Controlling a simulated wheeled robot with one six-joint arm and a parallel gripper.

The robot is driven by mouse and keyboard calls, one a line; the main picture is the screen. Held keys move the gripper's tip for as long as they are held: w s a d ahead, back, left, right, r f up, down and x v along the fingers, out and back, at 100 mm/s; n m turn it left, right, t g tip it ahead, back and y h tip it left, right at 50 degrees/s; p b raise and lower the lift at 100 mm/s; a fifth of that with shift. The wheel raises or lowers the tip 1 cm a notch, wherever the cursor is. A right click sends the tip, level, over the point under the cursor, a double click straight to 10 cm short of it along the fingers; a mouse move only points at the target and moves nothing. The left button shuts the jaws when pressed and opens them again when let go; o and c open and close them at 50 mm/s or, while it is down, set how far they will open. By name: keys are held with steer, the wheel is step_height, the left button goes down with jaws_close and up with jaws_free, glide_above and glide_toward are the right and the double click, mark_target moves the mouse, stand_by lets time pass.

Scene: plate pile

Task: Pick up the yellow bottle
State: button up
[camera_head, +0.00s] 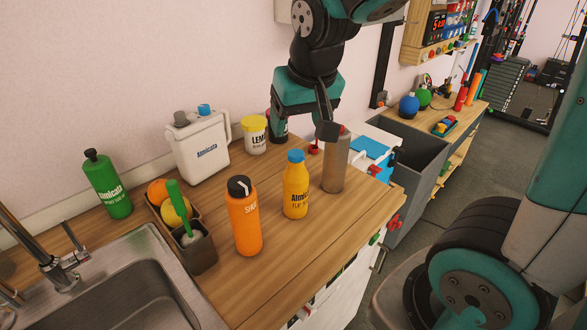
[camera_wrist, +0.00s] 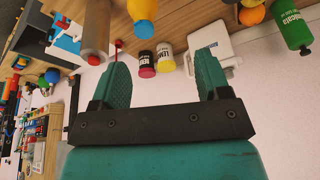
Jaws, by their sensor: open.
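The yellow bottle (camera_head: 296,195) with a blue cap stands upright on the wooden counter, between an orange bottle (camera_head: 244,220) and a grey-brown bottle (camera_head: 336,165). In the wrist view, the yellow bottle (camera_wrist: 142,9) shows at the top edge, cap toward my gripper; much of its body is out of frame. My gripper (camera_head: 305,122) is open and empty above the back of the counter, behind and higher than the yellow bottle, apart from it. In the wrist view, my gripper (camera_wrist: 162,62) has nothing between its fingers. One finger overlaps the grey-brown bottle's top in the head view.
A yellow-lidded jar (camera_head: 255,136), a dark jar (camera_head: 278,127) and a white jug (camera_head: 201,148) stand along the wall. A basket (camera_head: 196,257) with fruit and a brush is left of the orange bottle, near the sink (camera_head: 130,290). The counter's front right is clear.

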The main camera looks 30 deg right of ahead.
step_height(320, 180, up, 2)
steer(key=w+d+m+h, duration=0.1)
steer(key=w+d, duration=0.1)
steer(key=d, duration=0.1)
steer(key=p, duration=0.3)
glide_above(296, 153)
steer(key=s, duration=0.2)
steer(key=f, duration=1)
steer(key=shift+a+f, duration=0.1)
steer(key=shift+a, duration=0.2)
steer(key=shift+p+x, duration=0.95)
steer(key=shift+x, duration=2.1)
jaws_close()
